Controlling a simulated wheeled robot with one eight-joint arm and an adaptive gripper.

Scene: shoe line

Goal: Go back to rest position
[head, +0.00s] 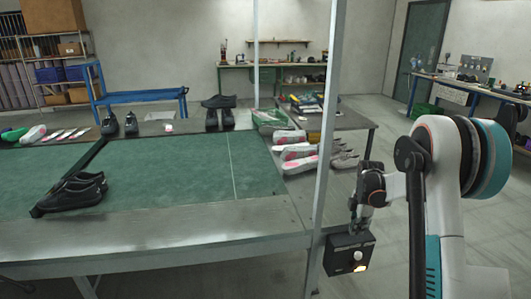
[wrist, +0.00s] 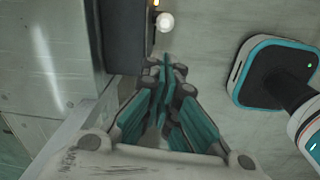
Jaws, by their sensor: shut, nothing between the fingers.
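My arm stands at the right of the head view, bent down toward the table's right end. My gripper (wrist: 167,68) points downward in the wrist view, its teal-padded fingers together and nothing between them. In the head view only its upper part shows clearly, just above a dark control box (head: 349,255). The box also shows in the wrist view (wrist: 130,35), near the fingertips, with a round white button (wrist: 165,22). I cannot tell whether the fingers touch the box.
A metal-edged table (head: 150,226) with a green mat (head: 195,165) holds black shoes (head: 76,193). A grey post (head: 326,130) rises close to my arm. Pale shoes (head: 298,153) sit on a rack behind. Floor at the right is open.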

